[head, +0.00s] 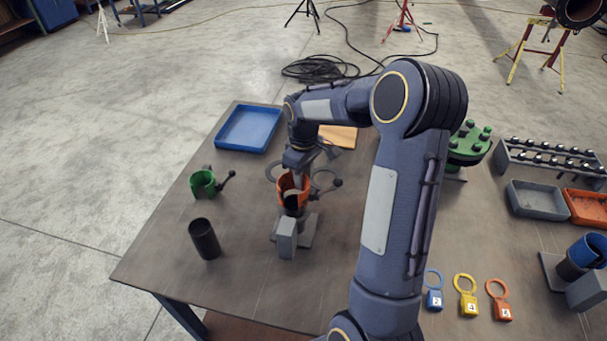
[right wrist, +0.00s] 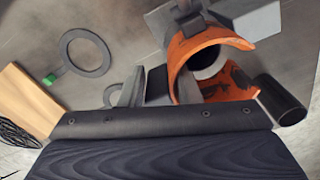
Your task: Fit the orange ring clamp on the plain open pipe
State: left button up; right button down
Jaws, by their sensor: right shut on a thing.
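The orange ring clamp (head: 283,188) is at the grey stand (head: 287,238) in the middle of the table. It shows as an open curved band in the right wrist view (right wrist: 240,42), around the dark pipe (head: 291,200) with its pale inside (right wrist: 207,62). I cannot tell whether it is fully seated. My right gripper (head: 298,178) reaches down from above and is shut on the clamp; its fingertips are mostly hidden. Another dark open pipe (head: 204,240) stands alone to the left, also in the right wrist view (right wrist: 282,100). My left gripper is not in view.
A green clamp (head: 203,184) with a lever lies at left, and a blue tray (head: 248,128) behind. A blue clamp (head: 588,250) sits on a pipe stand at right. Padlock tags (head: 467,303), bins (head: 538,201) and a bolt rack (head: 550,160) fill the right side.

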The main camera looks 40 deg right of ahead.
jog(key=shift+f+b, duration=1.05)
jog(key=shift+f, duration=0.35)
jog(key=c, duration=1)
grip_release()
jog(key=shift+f, duration=0.1)
notch_tip(320, 180, up, 17)
jog(key=p, duration=0.6)
